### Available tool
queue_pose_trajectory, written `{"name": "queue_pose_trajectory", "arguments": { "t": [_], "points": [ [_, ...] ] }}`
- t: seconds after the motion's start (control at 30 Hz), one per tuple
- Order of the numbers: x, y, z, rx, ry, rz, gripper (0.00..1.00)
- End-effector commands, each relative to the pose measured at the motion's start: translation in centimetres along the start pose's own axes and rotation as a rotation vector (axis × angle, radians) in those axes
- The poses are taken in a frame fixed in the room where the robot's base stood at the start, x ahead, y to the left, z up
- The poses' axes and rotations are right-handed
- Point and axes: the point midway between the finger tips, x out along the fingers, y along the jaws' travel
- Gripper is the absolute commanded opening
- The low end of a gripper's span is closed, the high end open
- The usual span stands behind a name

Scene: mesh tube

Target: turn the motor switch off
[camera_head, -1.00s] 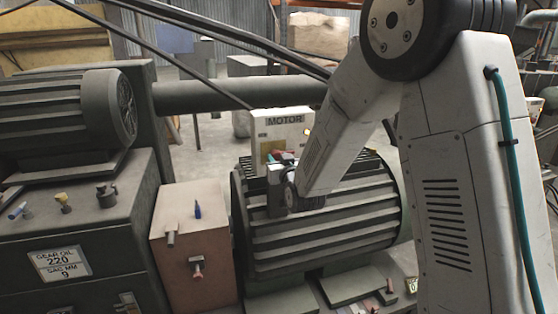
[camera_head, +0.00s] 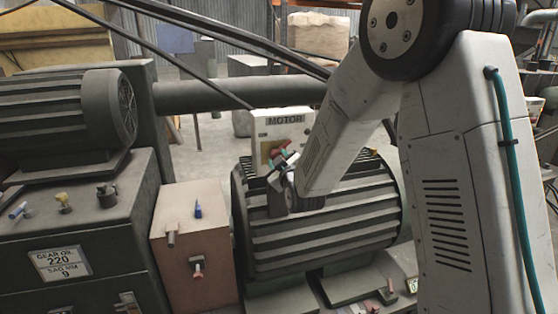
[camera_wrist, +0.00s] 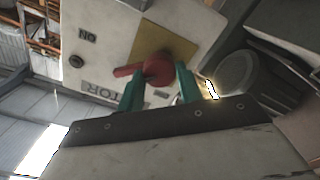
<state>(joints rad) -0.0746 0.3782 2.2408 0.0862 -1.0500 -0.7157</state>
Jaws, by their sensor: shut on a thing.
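The white motor box (camera_head: 296,127) stands behind the ribbed motor and bears the word MOTOR. In the wrist view its panel (camera_wrist: 95,20) appears upside down, with an ON label (camera_wrist: 87,37) and a small dark round fitting (camera_wrist: 77,61). The red switch (camera_wrist: 155,68) sits on a yellow plate (camera_wrist: 182,43), its handle pointing left in that view. My gripper (camera_wrist: 158,88) has its teal fingers on either side of the red switch, shut on it. In the head view my gripper (camera_head: 280,160) is tilted at the box front, and the switch is partly hidden.
The large ribbed motor (camera_head: 320,225) lies just below my gripper. A pinkish box (camera_head: 190,225) with small levers and the gear oil cabinet (camera_head: 70,240) stand to the left. A thick horizontal pipe (camera_head: 220,95) runs behind.

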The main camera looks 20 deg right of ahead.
Motion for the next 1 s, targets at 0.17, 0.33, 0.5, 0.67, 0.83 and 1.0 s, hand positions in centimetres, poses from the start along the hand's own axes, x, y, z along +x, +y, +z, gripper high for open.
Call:
{"name": "queue_pose_trajectory", "arguments": {
  "t": [0.17, 0.33, 0.5, 0.67, 0.83, 1.0],
  "points": [
    [-0.03, -0.12, 0.0, -0.167, 0.0, -0.002, 0.13],
    [-0.03, -0.18, 0.02, -0.328, 0.0, -0.002, 0.13],
    [-0.03, -0.23, 0.04, -0.488, 0.0, -0.002, 0.13],
    [-0.04, -0.27, 0.06, -0.627, 0.0, -0.002, 0.13],
    [-0.04, -0.3, 0.09, -0.748, 0.001, -0.002, 0.13],
    [-0.04, -0.33, 0.11, -0.835, 0.001, -0.002, 0.13]
  ]
}}
